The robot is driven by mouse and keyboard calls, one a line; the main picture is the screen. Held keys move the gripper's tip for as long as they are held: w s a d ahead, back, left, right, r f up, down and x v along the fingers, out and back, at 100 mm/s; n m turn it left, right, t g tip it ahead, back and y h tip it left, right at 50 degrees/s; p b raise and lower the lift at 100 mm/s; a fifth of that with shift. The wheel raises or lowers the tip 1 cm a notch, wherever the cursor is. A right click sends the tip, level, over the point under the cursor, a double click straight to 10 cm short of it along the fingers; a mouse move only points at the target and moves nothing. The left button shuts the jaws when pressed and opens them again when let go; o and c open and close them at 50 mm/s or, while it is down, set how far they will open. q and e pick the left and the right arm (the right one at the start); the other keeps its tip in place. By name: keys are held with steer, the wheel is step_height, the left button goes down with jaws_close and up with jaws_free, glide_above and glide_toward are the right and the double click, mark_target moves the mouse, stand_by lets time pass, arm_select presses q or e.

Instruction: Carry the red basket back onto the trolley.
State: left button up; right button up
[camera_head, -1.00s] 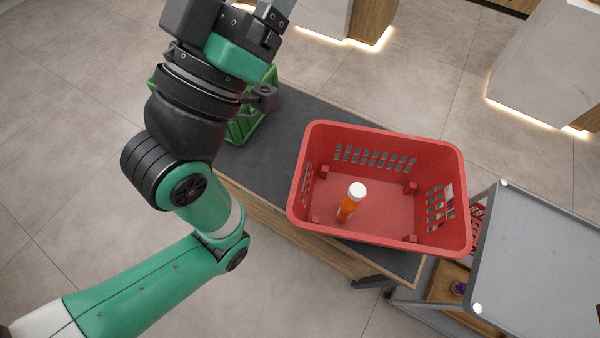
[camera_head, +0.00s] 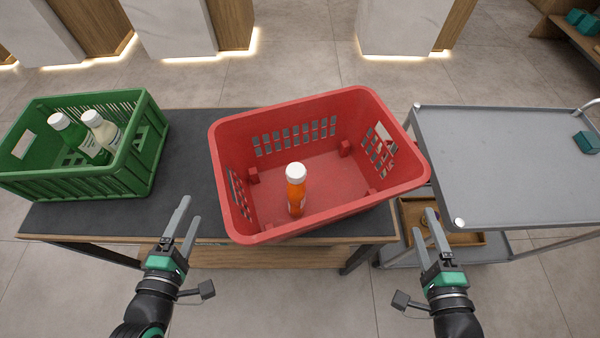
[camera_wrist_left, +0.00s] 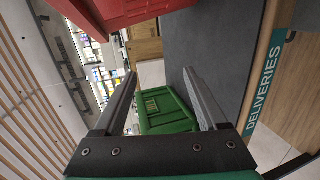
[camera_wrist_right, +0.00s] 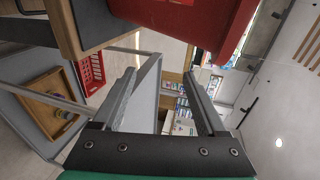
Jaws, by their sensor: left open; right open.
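The red basket (camera_head: 315,105) rests on the dark counter (camera_head: 190,180), slightly turned, its right side reaching past the counter's end toward the trolley. An orange bottle with a white cap (camera_head: 296,188) stands inside it. The grey trolley (camera_head: 500,165) stands to the right, its top bare apart from a small teal item (camera_head: 586,142) at the far right. My left gripper (camera_head: 182,225) is open and empty in front of the counter, left of the basket. My right gripper (camera_head: 432,235) is open and empty at the basket's right front, by the trolley's near left corner. The basket's wall shows in the right wrist view (camera_wrist_right: 215,25).
A green crate (camera_head: 125,165) holding white-capped bottles stands on the counter's left end. A wooden tray (camera_head: 465,238) sits on the trolley's lower shelf. Trolley corner posts stand near my right gripper. Bare floor lies in front of the counter.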

mark_target(401, 179)
arm_select(q)
steer(key=shift+w, duration=0.1)
arm_select(e)
steer(key=shift+w, duration=0.1)
arm_select(q)
steer(key=x, duration=1.4)
steer(key=shift+d, duration=0.55)
arm_select(e)
steer(key=x, duration=0.9)
steer(key=a+x, duration=0.1)
steer(key=x, duration=0.4)
steer(key=shift+a, duration=0.1)
arm_select(q)
steer(key=shift+d, duration=0.2)
arm_select(e)
steer(key=shift+a, duration=0.2)
